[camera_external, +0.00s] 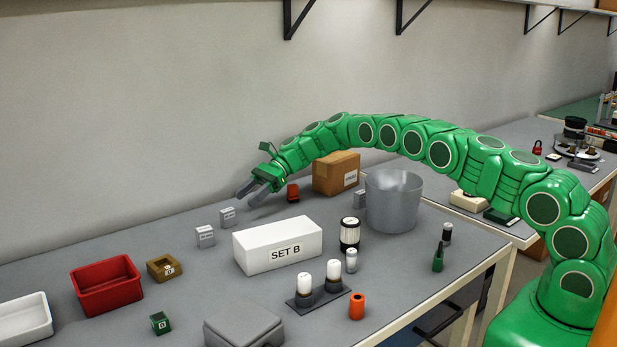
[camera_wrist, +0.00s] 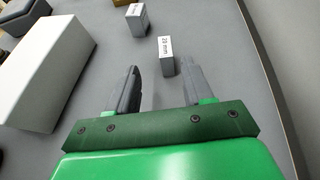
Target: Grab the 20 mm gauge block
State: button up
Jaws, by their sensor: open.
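A small grey block with a white label that reads 20 mm (camera_wrist: 166,56) stands just beyond and between my fingertips in the wrist view. It appears to be the nearer of two grey blocks in the external view (camera_external: 228,217), just below and left of my fingertips. My gripper (camera_external: 247,196) is open and empty, its two dark fingers apart in the wrist view (camera_wrist: 161,75). A second labelled grey block (camera_wrist: 138,20) stands farther off, and it also shows in the external view (camera_external: 205,237). Its label is too small to read surely.
A white SET B box (camera_external: 278,245) stands beside the blocks, left in the wrist view (camera_wrist: 45,70).

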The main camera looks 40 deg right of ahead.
aim_at(234, 210)
jog(key=shift+w+a+f, duration=0.1)
jog(key=shift+w+f, duration=0.1)
jog(key=shift+f, duration=0.25)
jog(key=shift+w+a+f, duration=0.1)
jog(key=shift+w+f, duration=0.05)
jog(key=shift+f, duration=0.25)
jog(key=shift+a+f, duration=0.1)
jog(key=shift+a, duration=0.05)
jog(key=shift+r+x, duration=0.2)
jog(key=shift+x, duration=3.55)
grip_shut()
jog(key=shift+r, duration=0.1)
